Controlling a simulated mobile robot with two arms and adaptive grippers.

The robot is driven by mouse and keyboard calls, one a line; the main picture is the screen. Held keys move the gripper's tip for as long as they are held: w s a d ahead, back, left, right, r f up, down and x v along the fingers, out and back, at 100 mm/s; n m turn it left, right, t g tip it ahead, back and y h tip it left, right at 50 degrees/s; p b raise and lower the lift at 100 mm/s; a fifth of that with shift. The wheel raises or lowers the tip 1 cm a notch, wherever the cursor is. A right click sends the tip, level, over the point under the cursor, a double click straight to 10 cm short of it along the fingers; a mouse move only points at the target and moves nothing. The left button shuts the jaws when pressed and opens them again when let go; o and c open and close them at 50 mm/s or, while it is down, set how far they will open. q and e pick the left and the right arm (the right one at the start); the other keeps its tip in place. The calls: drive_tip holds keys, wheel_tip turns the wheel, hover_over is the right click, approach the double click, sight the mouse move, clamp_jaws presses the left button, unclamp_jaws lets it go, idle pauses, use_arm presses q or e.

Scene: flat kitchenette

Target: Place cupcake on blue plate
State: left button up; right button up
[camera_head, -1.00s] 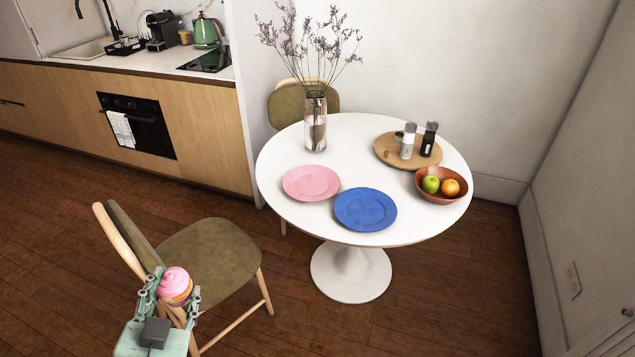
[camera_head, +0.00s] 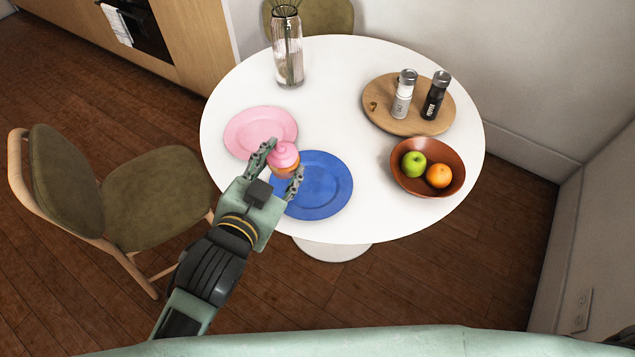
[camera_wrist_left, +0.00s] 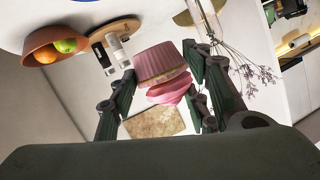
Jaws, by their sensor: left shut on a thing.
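The cupcake (camera_head: 284,157) has pink frosting. My left gripper (camera_head: 280,166) is shut on it, with a finger on each side. In the head view the cupcake overlaps the upper left part of the blue plate (camera_head: 325,185), which lies on the white round table. I cannot tell its exact height above the plate. In the left wrist view the cupcake (camera_wrist_left: 160,68) shows between the fingers. My right gripper is not in view.
A pink plate (camera_head: 259,131) lies left of the blue plate. A bowl (camera_head: 455,160) of fruit, a wooden board (camera_head: 382,119) with two shakers and a glass vase (camera_head: 288,50) stand on the table (camera_head: 335,75). A chair (camera_head: 150,200) stands at the left.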

use_arm(q)
drive_tip(key=d+f+m+g+h+b, duration=0.1)
drive_tip(key=d+f+m+h+b, duration=0.15)
drive_tip(key=d+f, duration=0.35)
drive_tip(key=g+h, duration=0.1)
hover_over(307, 192)
wheel_tip(307, 192, down, 8)
drive_tip(key=shift+s+f, duration=0.1)
drive_tip(key=shift+f, duration=0.05)
wheel_tip(307, 192, down, 4)
drive_tip(key=shift+f, duration=0.1)
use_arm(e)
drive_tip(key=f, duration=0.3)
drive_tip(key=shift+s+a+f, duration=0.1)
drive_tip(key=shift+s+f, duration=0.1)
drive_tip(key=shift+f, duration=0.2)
use_arm(q)
drive_tip(key=shift+f, duration=0.15)
drive_tip(key=o, duration=0.6)
drive_tip(key=shift+o, duration=0.2)
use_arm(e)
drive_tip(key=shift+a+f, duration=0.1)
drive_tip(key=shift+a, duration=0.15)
